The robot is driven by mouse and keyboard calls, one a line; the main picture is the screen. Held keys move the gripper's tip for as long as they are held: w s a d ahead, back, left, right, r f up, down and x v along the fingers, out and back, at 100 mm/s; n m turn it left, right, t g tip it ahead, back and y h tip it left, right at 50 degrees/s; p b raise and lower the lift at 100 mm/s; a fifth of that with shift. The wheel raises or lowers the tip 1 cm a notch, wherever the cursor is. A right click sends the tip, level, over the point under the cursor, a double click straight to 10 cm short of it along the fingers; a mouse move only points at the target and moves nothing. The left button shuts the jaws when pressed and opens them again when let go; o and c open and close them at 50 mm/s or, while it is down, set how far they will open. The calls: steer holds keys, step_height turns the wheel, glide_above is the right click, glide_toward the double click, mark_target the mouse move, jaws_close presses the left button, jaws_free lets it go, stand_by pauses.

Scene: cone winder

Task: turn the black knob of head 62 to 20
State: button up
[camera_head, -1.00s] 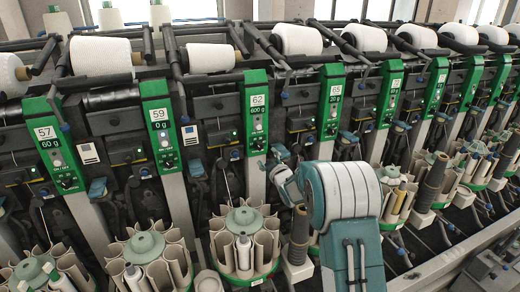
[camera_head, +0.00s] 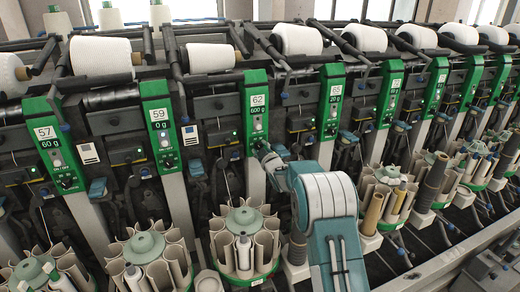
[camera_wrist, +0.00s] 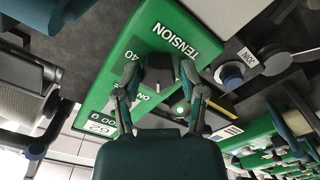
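In the wrist view the panel (camera_wrist: 112,98) appears turned, with the word TENSION and scale marks including 40. The black knob (camera_wrist: 159,74) sits below that word. My gripper (camera_wrist: 159,70) has one finger on each side of the knob, with narrow gaps showing, so it looks open around it. In the head view my gripper (camera_head: 260,147) is at the lower part of the panel and hides the knob. The knob's pointer setting is not clear.
Similar panels stand on both sides, head 59 (camera_head: 159,130) to the left and head 65 (camera_head: 332,100) to the right. A bobbin magazine (camera_head: 243,222) stands below head 62. A blue-and-white round button (camera_wrist: 230,75) is beside the panel.

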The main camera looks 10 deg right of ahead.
jaws_close()
steer(key=shift+m, duration=1.1)
steer(key=shift+f, duration=0.1)
steer(key=o, duration=0.7)
jaws_free()
steer(key=shift+o, duration=0.2)
steer(key=s+d, duration=0.2)
steer(key=s, duration=0.9)
steer(key=shift+s, duration=0.35)
